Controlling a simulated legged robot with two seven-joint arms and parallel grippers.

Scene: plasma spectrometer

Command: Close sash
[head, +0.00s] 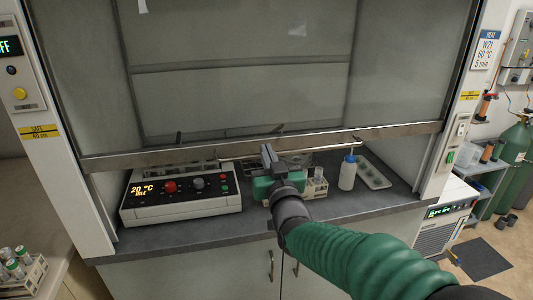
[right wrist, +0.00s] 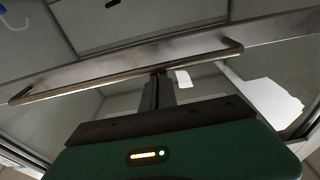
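The fume hood sash (head: 240,75) is a large grey glass panel with a metal bottom rail. It is partly lowered, with a gap between its rail and the dark worktop. A long bar handle (head: 318,149) runs along the rail, and it also crosses the right wrist view (right wrist: 110,78). My right gripper (head: 267,151) reaches up to the handle from the front. Its fingers (right wrist: 160,88) look close together, with their tips at the bar's lower edge; whether they touch it I cannot tell. My left gripper is out of view.
Under the sash on the worktop (head: 180,231) stand a white hotplate (head: 181,196) reading 20 °C, a white bottle with a blue cap (head: 348,173) and a tray (head: 374,176). A tube rack (head: 22,276) is at lower left. Green gas cylinders (head: 514,150) stand at right.

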